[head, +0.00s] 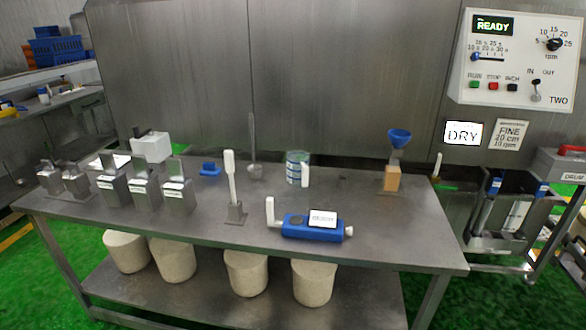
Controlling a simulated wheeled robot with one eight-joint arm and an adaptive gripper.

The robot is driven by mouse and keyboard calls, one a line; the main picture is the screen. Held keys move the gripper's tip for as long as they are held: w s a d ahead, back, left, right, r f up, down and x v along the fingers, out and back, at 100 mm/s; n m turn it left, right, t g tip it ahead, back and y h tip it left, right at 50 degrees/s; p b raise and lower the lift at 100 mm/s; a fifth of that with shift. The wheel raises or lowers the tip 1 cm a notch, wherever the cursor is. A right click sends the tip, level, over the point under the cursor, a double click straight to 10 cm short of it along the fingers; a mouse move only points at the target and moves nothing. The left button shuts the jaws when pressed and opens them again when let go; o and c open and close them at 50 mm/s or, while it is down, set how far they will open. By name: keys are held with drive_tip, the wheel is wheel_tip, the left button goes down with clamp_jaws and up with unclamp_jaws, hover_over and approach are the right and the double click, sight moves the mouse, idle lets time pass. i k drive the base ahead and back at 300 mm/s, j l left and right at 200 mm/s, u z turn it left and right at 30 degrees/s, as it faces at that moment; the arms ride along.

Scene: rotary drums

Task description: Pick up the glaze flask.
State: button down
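No label legible as "glaze flask" shows in the head view, so I cannot tell for sure which thing it is. A clear cylindrical vessel with blue markings and a white handle (294,168) stands upright at the back middle of the steel table (385,233). A blue body with a white upright handle and a pale end (296,228) lies near the front edge; its white label is too small to read. My gripper is not in view.
Several metal holders (146,191) stand at the left, by a white box (152,147). A white upright tool (230,178) stands mid-table in a metal base. The table's right front is clear. A control panel (515,60) reads READY.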

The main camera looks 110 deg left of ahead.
sight(393, 173)
drive_tip(key=u, duration=2.95)
drive_tip(key=i+j, duration=0.2)
drive_tip(key=i, duration=0.2)
drive_tip(key=i+j, duration=0.25)
drive_tip(key=i, duration=0.15)
drive_tip(key=i+j, duration=0.2)
drive_tip(key=i, duration=0.2)
drive_tip(key=i+j+z, duration=0.1)
drive_tip(key=z, duration=1.2)
drive_tip(key=i+j, duration=0.05)
